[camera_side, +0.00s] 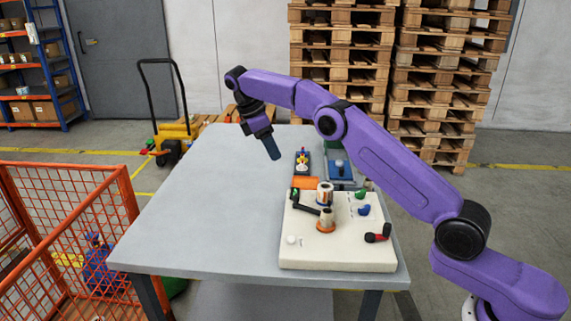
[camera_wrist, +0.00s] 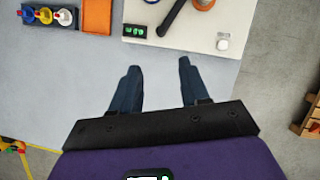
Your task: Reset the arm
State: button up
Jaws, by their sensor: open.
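My gripper (camera_side: 274,156) hangs in the air above the far left part of the grey table (camera_side: 190,220), pointing down at a tilt. In the wrist view its two dark blue fingers (camera_wrist: 159,67) are spread apart with only bare tabletop between them. The label rewinder (camera_side: 338,257) is a cream-white machine at the front right of the table. It carries orange and white rolls, a black arm, green and blue knobs, a red-and-black handle and a white knob (camera_wrist: 223,44). The gripper is clear of the machine and touches nothing visible.
A dark tray of coloured pieces (camera_side: 302,163), an orange block (camera_side: 305,183) and a blue device (camera_side: 340,170) stand behind the machine. The table's left half is clear. A red mesh cage (camera_side: 70,220), a yellow pallet truck (camera_side: 173,131) and stacked pallets (camera_side: 440,80) stand around.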

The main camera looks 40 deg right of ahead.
jog(key=s+a+r+t+y, duration=0.1)
jog(key=s+a+r, duration=0.1)
jog(key=s+a, duration=0.5)
jog(key=s+a+r+t+y, duration=0.15)
jog(key=s+a, duration=0.25)
jog(key=s, duration=0.6)
jog(key=s+d+f, duration=0.2)
jog(key=s+d, duration=0.1)
jog(key=s, duration=0.6)
jog(key=s+d+f+y, duration=0.1)
jog(key=s+d+f, duration=0.1)
jog(key=s, duration=0.8)
jog(key=s+d+f+y, duration=0.1)
jog(key=s+d+f, duration=0.2)
jog(key=s, duration=0.6)
jog(key=shift+s+d, duration=0.4)
jog(key=shift+d, duration=0.3)
